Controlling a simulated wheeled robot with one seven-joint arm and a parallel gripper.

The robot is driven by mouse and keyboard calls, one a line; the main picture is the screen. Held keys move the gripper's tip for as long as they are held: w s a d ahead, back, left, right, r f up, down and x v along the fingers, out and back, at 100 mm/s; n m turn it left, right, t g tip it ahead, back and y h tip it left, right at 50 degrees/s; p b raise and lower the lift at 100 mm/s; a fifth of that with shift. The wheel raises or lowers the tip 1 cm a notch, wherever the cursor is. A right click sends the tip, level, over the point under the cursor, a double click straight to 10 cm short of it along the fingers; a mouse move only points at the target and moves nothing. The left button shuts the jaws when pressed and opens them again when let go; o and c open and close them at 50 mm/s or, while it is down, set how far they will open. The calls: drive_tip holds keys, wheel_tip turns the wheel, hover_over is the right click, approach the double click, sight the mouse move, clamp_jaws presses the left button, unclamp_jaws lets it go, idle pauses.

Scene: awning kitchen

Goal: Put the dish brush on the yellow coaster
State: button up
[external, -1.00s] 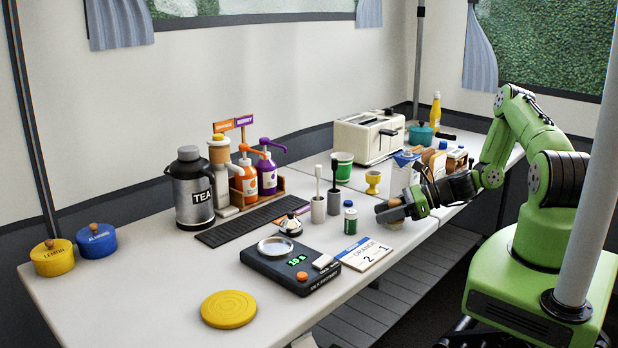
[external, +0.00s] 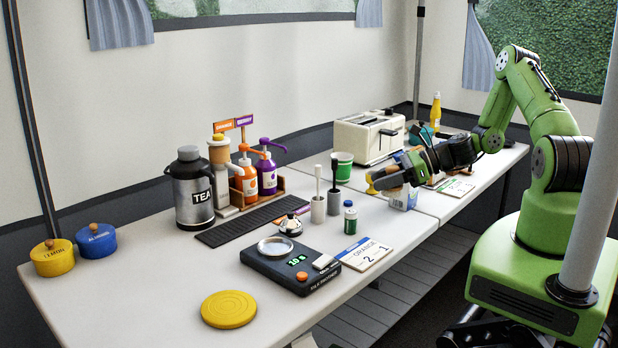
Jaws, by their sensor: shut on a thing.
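The yellow coaster (external: 228,309) is a flat round disc lying empty near the front left of the table. My gripper (external: 384,181) is shut above the table, well to the right of and behind the coaster. A small brown thing (external: 389,171), which looks like the wooden part of the dish brush, shows at its fingertips. The dark fingers hide most of it, so its bristles and tilt cannot be made out.
A blue-and-white carton (external: 403,198) stands by the gripper. Table around the coaster is clear.

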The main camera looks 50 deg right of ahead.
drive_tip(key=w+a+n+g+y, duration=0.1)
drive_tip(key=w+a, duration=0.1)
drive_tip(key=a, duration=0.6)
drive_tip(key=w+a+f+n+g+b, duration=0.1)
drive_tip(key=w+a, duration=0.1)
drive_tip(key=a, duration=0.7)
drive_tip(key=w+a+n+g+y+b, duration=0.1)
drive_tip(key=w+a, duration=0.1)
drive_tip(key=a, duration=0.6)
drive_tip(key=shift+a+f+n+y, duration=0.25)
drive_tip(key=shift+a+n+y, duration=0.05)
drive_tip(key=shift+a, duration=0.1)
drive_tip(key=s+a+r+g, duration=0.1)
drive_tip(key=s+a+r, duration=0.1)
drive_tip(key=a, duration=0.8)
drive_tip(key=r+n+g+y+b, duration=0.1)
drive_tip(key=r+n+b, duration=0.1)
hover_over(240, 308)
wheel_tip(240, 308, down, 10)
drive_tip(key=b, duration=0.2)
drive_tip(key=shift+r+b, duration=0.25)
drive_tip(key=shift+b, duration=0.15)
drive_tip(key=shift+f, duration=0.35)
drive_tip(key=shift+r, duration=0.1)
